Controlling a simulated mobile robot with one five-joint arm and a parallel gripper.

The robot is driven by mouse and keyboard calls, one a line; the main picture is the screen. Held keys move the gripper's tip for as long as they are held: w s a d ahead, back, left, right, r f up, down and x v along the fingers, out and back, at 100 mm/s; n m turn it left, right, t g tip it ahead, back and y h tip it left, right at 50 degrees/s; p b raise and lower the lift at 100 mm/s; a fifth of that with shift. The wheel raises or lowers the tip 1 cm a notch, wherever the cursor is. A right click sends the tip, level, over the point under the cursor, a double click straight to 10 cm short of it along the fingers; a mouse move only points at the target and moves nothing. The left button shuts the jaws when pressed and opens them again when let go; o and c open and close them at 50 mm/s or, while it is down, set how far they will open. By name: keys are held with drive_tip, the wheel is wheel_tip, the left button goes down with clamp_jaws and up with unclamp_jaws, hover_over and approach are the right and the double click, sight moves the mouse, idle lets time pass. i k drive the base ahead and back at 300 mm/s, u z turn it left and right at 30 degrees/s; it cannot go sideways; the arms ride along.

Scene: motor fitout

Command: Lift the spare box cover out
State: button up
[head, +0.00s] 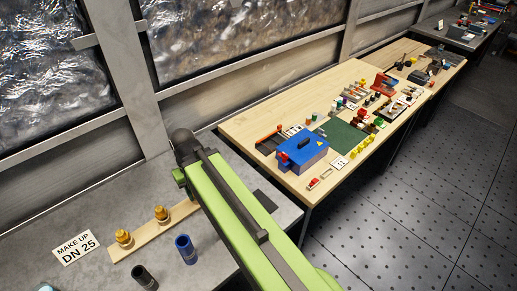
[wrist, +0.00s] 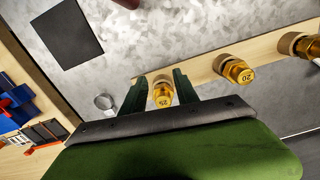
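A blue box-like thing with a black handle and a yellow warning mark (head: 302,150) sits on the wooden bench in the head view. I cannot tell whether its top is the spare box cover. Blue parts (wrist: 14,112) show at the left edge of the wrist view. My gripper (wrist: 160,88) is open, its two dark green fingers apart. A brass fitting marked 25 (wrist: 163,95) shows between the fingers; I see no clear contact. In the head view my green arm hides the gripper.
A wooden strip (head: 140,238) with brass fittings (head: 161,215) lies on the grey bench. The wooden bench (head: 245,126) holds many small parts.

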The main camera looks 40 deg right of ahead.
sight(301, 148)
drive_tip(key=u, duration=5.45)
drive_tip(key=i, duration=0.1)
drive_tip(key=z, duration=2.9)
drive_tip(key=k, duration=2.2)
drive_tip(key=z, duration=0.7)
drive_tip(key=i, duration=1)
drive_tip(key=u, duration=0.1)
